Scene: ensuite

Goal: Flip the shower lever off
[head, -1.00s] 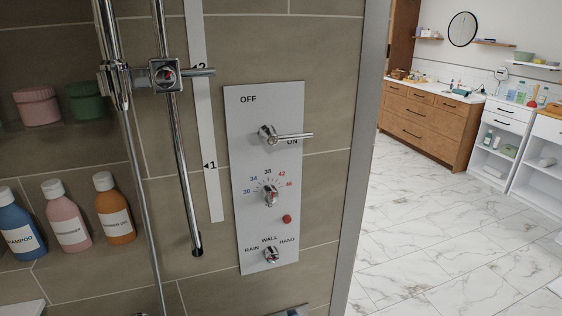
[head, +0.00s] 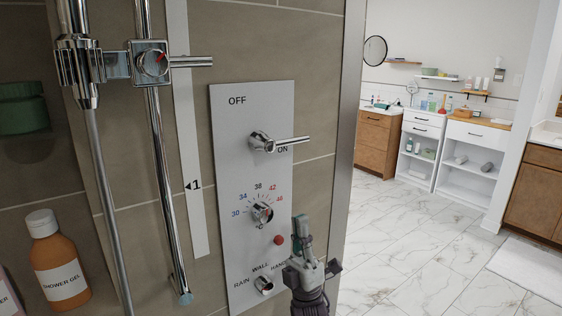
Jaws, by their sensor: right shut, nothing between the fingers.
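The shower lever (head: 278,142) is a chrome handle on the upper part of a pale control panel (head: 226,190) on the tiled wall. My left gripper is not in view.
Below the lever are a temperature knob (head: 262,212), a red button (head: 279,239) and a selector knob (head: 263,285). A chrome shower rail (head: 160,170) stands left of the panel. A shower gel bottle (head: 58,262) is at lower left. Open marble floor (head: 400,245) lies right of the wall's edge.

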